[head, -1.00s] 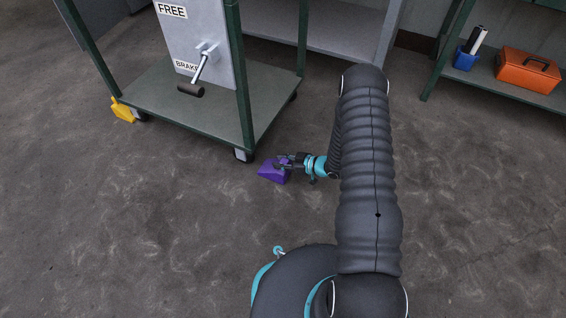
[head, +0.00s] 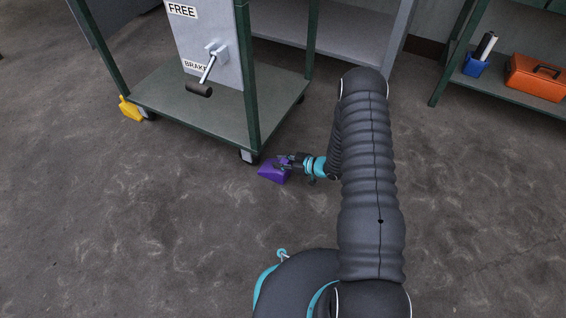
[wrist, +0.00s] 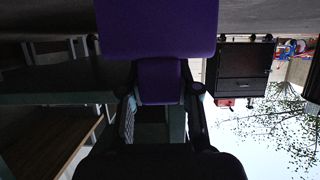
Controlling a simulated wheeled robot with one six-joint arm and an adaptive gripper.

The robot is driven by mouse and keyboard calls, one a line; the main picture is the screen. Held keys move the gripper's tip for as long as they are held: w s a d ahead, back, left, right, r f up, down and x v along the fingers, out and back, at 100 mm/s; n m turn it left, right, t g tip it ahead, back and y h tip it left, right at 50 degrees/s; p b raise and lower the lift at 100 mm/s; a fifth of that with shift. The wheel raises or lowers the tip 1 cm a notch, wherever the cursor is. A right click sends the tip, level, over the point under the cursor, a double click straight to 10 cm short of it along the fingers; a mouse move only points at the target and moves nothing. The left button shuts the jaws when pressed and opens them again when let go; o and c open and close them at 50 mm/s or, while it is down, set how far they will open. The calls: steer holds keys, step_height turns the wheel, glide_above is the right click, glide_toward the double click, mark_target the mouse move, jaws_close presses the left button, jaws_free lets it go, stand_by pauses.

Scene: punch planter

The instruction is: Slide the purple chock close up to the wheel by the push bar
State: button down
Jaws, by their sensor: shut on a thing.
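The purple chock (head: 273,172) rests on the floor just in front of the cart's near front wheel (head: 248,156). A small gap seems to show between chock and wheel. My gripper (head: 287,162) is shut on a part of the chock from the right. In the wrist view the purple chock (wrist: 158,30) fills the top, and its narrower purple part (wrist: 159,82) sits between my fingers. The cart (head: 200,110) has a green frame and a grey panel with a lever (head: 207,72) between the labels FREE and BRAKE, its dark grip near BRAKE. The push bar is not clearly seen.
A yellow chock (head: 131,109) stands by the cart's far left wheel. A shelf (head: 505,85) at the right holds a blue bin (head: 475,66) and an orange toolbox (head: 537,78). The floor at the left and front is clear.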

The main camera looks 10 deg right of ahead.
steer(key=shift+w+a, duration=0.5)
steer(key=shift+a, duration=0.2)
steer(key=c, duration=0.7)
jaws_free()
steer(key=shift+c, duration=0.2)
steer(key=v, duration=1.2)
steer(key=shift+f, duration=0.1)
